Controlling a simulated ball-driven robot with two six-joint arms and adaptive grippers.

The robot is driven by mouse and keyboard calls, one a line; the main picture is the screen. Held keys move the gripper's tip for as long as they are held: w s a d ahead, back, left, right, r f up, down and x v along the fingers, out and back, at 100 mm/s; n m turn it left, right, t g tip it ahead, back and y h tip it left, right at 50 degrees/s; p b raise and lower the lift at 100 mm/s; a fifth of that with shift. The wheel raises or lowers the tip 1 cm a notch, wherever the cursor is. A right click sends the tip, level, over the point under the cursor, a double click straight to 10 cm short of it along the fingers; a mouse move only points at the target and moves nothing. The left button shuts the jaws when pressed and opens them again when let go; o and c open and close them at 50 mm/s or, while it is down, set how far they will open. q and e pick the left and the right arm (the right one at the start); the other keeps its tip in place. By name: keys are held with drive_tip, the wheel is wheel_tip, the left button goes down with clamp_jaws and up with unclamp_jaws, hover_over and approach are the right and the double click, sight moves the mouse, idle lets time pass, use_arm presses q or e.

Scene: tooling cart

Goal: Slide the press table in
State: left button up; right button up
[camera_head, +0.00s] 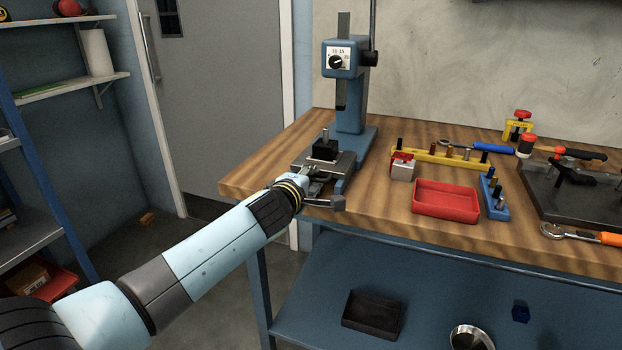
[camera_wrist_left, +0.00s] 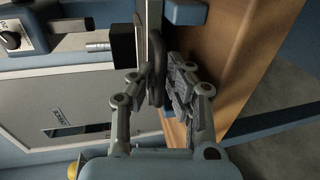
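The blue press (camera_head: 351,110) stands at the left end of the wooden bench. Its grey press table (camera_head: 343,167) sticks out at the front of the press base and carries a black block (camera_head: 325,150) with an upright pin. My left gripper (camera_head: 328,187) is at the front edge of the press table. In the left wrist view, a dark curved handle (camera_wrist_left: 157,72) at the table's front lies between the spread fingers of the left gripper (camera_wrist_left: 158,82). The fingers look apart from it, nearer on the right side. My right gripper is not in view.
On the bench (camera_head: 395,218), right of the press, are a red tray (camera_head: 446,201), a yellow rack (camera_head: 440,155), a small red-topped block (camera_head: 402,167) and a blue pin holder (camera_head: 494,198). A lower shelf holds a black bin (camera_head: 372,314).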

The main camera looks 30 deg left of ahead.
sight(323, 163)
use_arm(q)
clamp_jaws()
drive_tip(key=b+x, duration=0.1)
drive_tip(key=x, duration=0.1)
drive_tip(key=b+x, duration=0.2)
drive_tip(key=x, duration=0.1)
drive_tip(key=r+b+x, duration=0.1)
drive_tip(key=b+x, duration=0.1)
drive_tip(key=shift+w+f, duration=0.15)
drive_tip(key=shift+w, duration=0.25)
drive_tip(key=shift+w+a+r, duration=0.15)
drive_tip(key=shift+w+r, duration=0.1)
drive_tip(key=shift+w, duration=0.05)
drive_tip(key=shift+c, duration=0.7)
unclamp_jaws()
drive_tip(key=o, duration=0.4)
